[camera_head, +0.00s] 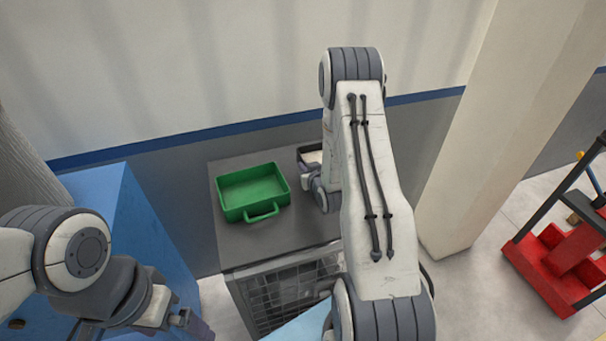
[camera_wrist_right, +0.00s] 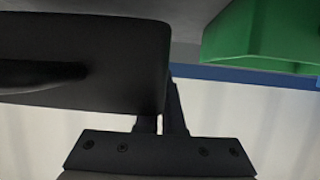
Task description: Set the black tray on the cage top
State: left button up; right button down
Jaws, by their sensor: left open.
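The black tray (camera_head: 310,148) shows only in part at the back right of the cage top (camera_head: 285,232), mostly hidden behind my right arm. In the right wrist view the black tray (camera_wrist_right: 110,50) fills the upper left, close to my right gripper (camera_wrist_right: 163,110). Its fingers run up to the tray's edge and are partly covered by it, so their grip is unclear. In the head view my right gripper (camera_head: 312,178) is largely hidden by the arm. My left gripper (camera_head: 190,322) is open and empty at the lower left, apart from the cage.
A green tray (camera_head: 253,190) with a handle sits on the cage top, left of the black tray; it also shows in the right wrist view (camera_wrist_right: 265,35). A blue cabinet (camera_head: 130,215) stands left, a pillar (camera_head: 480,150) right. A red cart (camera_head: 555,265) stands far right.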

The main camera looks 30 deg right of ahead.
jog(key=shift+w+f, duration=0.1)
jog(key=shift+w, duration=0.15)
notch_tip(320, 180, down, 4)
jog(key=shift+r+p, duration=0.2)
jog(key=shift+p, duration=0.5)
jog(key=shift+f, duration=0.25)
jog(key=shift+f, duration=0.15)
jog(key=c, duration=1)
grip_release()
jog(key=shift+c, duration=0.2)
